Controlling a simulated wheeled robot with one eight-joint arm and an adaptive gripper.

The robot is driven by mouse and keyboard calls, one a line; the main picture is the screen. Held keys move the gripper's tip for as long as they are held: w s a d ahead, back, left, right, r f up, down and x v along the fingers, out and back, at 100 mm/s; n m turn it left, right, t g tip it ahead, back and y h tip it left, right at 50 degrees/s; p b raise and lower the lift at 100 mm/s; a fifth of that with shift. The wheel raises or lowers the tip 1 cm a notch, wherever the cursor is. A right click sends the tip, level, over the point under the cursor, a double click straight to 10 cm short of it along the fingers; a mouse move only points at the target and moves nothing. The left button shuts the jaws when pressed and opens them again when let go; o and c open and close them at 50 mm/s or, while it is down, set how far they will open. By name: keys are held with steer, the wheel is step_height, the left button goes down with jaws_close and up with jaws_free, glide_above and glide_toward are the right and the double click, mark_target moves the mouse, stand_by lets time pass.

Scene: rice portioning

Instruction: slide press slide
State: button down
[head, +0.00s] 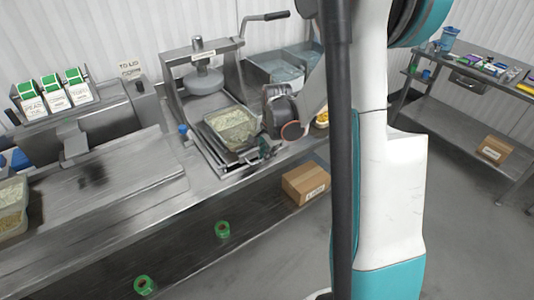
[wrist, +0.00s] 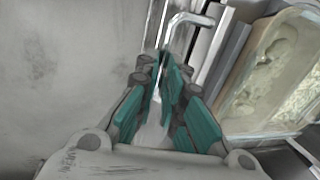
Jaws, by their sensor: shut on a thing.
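The press (head: 204,78) stands on the steel counter, with a round plate under its top beam and a crank lever (head: 264,17). A clear container of rice (head: 232,128) sits on the press slide (head: 216,158), in front of the round plate rather than under it. The container also shows at the right of the wrist view (wrist: 270,75). My gripper (head: 265,150) is at the slide's front right. In the wrist view my gripper (wrist: 168,72) has its teal fingers closed around a bent metal handle (wrist: 190,20) beside the container. The gripped part is mostly hidden between the fingers.
Metal bins (head: 283,68) stand behind my gripper. Label rolls (head: 55,92) and a sealing machine are at left, with another container (head: 12,205) at the left edge. A cardboard box (head: 306,183) lies on the lower shelf. A side table (head: 470,70) stands at right.

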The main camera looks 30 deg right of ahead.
mark_target(228, 111)
steer(key=w, duration=1.8)
steer(key=w+a, duration=0.1)
steer(key=w, duration=0.8)
steer(key=shift+w+r, duration=0.1)
steer(key=shift+w, duration=0.05)
steer(key=c, duration=1.7)
jaws_free()
steer(key=shift+w, duration=0.2)
steer(key=s+r, duration=0.1)
steer(key=r, duration=0.6)
steer(key=s+r, duration=0.1)
steer(key=r, duration=0.3)
steer(key=shift+s+r, duration=0.3)
steer(key=shift+r, duration=0.05)
